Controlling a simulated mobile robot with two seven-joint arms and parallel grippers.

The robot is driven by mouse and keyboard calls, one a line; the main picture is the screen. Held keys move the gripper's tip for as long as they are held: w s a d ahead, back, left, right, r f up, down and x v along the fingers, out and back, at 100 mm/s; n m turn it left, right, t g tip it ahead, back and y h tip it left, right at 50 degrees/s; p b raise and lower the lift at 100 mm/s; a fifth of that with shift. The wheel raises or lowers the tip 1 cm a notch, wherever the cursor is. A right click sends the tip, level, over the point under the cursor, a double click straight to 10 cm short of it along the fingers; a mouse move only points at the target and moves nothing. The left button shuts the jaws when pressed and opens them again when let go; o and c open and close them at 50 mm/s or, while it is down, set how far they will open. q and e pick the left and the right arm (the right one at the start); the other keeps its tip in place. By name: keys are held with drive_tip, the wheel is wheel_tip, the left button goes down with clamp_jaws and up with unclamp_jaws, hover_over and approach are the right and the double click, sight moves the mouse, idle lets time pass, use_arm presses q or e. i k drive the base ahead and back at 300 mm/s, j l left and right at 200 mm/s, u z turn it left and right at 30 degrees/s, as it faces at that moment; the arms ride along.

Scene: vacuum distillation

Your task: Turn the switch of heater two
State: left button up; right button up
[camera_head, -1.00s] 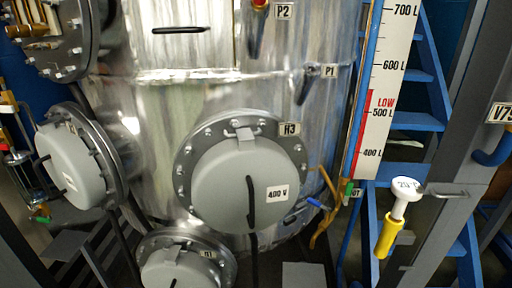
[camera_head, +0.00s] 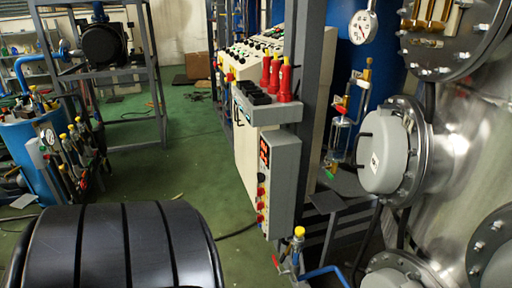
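No switch is readably marked as heater two's. A grey control box (camera_head: 285,190) with a red digital display and a column of red, yellow and dark knobs stands mid-view. Behind it is a long cream control cabinet (camera_head: 247,140) with many small buttons on its sloped top. A round grey heater cover (camera_head: 384,150) sits on the steel vessel's left side; its label is too small to read. Neither of my grippers is in view.
The steel vessel (camera_head: 450,210) fills the right side. Green floor (camera_head: 180,130) is open left of the cabinet.

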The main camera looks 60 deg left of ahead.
sight(260, 206)
drive_tip(key=u, duration=1.85)
drive_tip(key=i+j+z, duration=0.25)
drive_tip(key=z, duration=0.2)
drive_tip(key=i+j+z, duration=0.2)
drive_tip(key=j+z, duration=0.15)
drive_tip(key=z, duration=0.15)
drive_tip(key=i+j+z, duration=0.15)
drive_tip(key=j+z, duration=0.3)
